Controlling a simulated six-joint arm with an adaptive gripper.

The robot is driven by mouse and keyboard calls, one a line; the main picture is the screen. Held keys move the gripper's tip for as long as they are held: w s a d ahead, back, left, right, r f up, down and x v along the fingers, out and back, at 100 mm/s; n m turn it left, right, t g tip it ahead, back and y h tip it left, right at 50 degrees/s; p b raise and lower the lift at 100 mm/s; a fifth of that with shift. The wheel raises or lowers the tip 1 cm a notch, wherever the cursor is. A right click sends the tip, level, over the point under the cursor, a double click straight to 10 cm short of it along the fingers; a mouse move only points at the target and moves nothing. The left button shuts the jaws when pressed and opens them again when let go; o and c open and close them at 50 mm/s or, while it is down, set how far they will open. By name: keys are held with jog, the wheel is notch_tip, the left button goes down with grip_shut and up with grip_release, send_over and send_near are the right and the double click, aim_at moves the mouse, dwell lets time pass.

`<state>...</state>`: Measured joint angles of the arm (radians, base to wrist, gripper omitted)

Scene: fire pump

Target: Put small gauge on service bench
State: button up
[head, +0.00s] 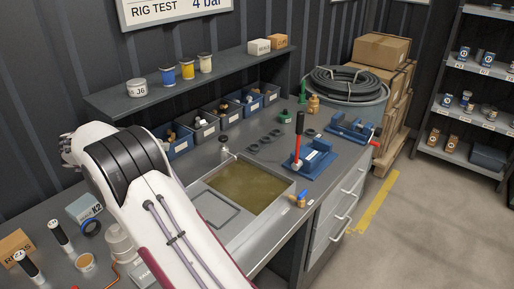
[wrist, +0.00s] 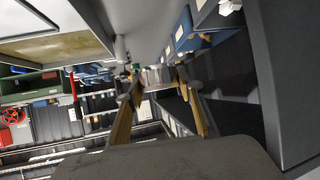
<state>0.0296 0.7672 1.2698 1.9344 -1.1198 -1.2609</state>
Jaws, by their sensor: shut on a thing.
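My gripper (wrist: 153,90) shows in the wrist view, its two fingers reaching away from the camera. It is shut on a small pale grey thing (wrist: 156,77) between the fingertips, probably the small gauge; no dial face shows, so I cannot be sure. In the head view my white arm crosses the lower left and hides the gripper and what it holds. The service bench (head: 264,162) is the long grey worktop along the wall. I cannot tell whether the held thing touches anything.
A sunken tray of murky liquid (head: 245,188) sits in the bench. Blue and grey bins (head: 205,126) line its back under a shelf (head: 190,90). A blue fixture with a red handle (head: 312,162) stands right of the tray. Jars and boxes crowd the left end.

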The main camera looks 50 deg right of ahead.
notch_tip(320, 180, down, 6)
jog(key=s+d+m+g, duration=0.1)
jog(key=m+g, duration=0.1)
jog(key=g, duration=0.1)
jog(key=shift+s+d+r+m, duration=0.15)
jog(key=shift+s+d+m, duration=0.15)
jog(key=shift+s+m, duration=0.1)
jog(key=shift+f, duration=3.1)
jog(key=shift+f, duration=0.1)
jog(key=shift+f, duration=1.8)
jog(key=shift+f, duration=0.15)
jog(key=o, duration=1.2)
